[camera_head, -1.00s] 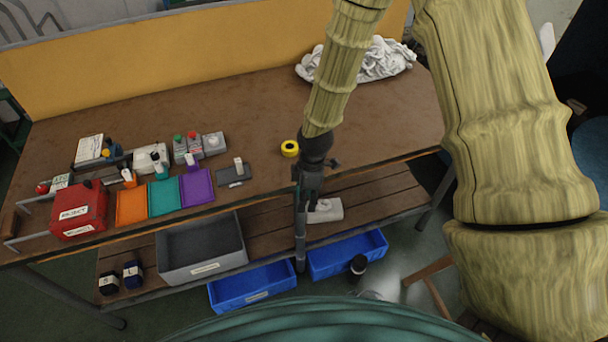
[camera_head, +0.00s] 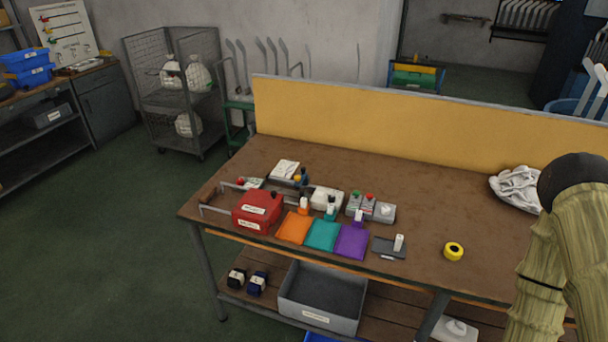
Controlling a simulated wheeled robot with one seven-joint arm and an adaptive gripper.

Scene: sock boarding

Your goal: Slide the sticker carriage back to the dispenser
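On the table I cannot tell for sure which parts are the sticker carriage and the dispenser. A small dark grey plate (camera_head: 388,247) with an upright white piece (camera_head: 398,242) lies near the front edge, right of the purple tray. A light grey block with a white knob (camera_head: 384,211) stands behind it, beside grey units with green and red buttons (camera_head: 362,204). A white box (camera_head: 326,198) stands further left. My gripper is outside the picture; only my arm shows at the lower right, right of these things.
A red box (camera_head: 257,210) stands at the table's left end. Orange (camera_head: 294,228), teal (camera_head: 322,235) and purple (camera_head: 351,242) trays line the front. A yellow tape roll (camera_head: 453,251) and white cloth heap (camera_head: 517,188) lie to the right. A grey bin (camera_head: 321,298) sits below. Floor at left is clear.

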